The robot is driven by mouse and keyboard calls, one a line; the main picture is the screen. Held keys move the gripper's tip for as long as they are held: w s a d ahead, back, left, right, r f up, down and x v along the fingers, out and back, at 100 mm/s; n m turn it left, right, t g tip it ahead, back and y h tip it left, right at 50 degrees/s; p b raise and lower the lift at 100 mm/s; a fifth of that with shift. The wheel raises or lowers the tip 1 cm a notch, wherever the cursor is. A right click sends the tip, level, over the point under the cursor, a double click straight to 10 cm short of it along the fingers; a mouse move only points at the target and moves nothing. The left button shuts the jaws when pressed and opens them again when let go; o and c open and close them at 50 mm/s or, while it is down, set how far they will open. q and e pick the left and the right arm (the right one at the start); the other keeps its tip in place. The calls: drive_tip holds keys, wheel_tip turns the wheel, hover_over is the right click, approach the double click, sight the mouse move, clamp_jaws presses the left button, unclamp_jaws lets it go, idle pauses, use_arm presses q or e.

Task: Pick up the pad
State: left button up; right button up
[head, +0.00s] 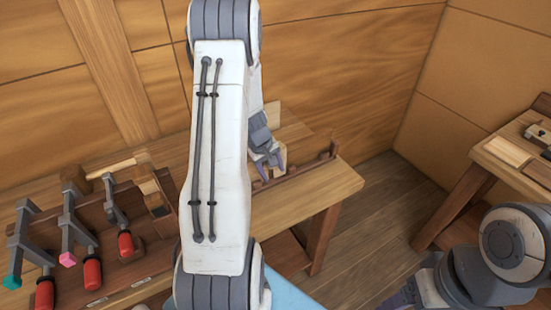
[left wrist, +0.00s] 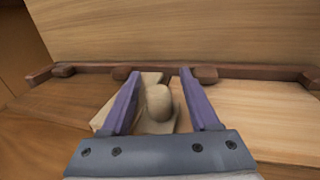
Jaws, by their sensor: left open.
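My left gripper (head: 272,161) is open above the far part of the bench, and its two purple fingers (left wrist: 161,75) also show in the left wrist view. Between the fingers in that view is a pale wooden piece with a rounded knob (left wrist: 158,102) on a flat base, which seems to be the pad. The fingers stand either side of the knob with a gap visible on the right. I cannot tell whether the left finger touches it. In the head view the gripper and arm mostly hide this piece. My right gripper (head: 404,294) is partly in view at the bottom right, its jaws unclear.
Clamps with red handles (head: 92,273) and a mallet (head: 113,166) lie at the left. Another bench (head: 490,150) stands at the right, with open floor (head: 385,215) between.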

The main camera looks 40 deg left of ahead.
use_arm(q)
clamp_jaws()
drive_tip(key=shift+r, duration=0.1)
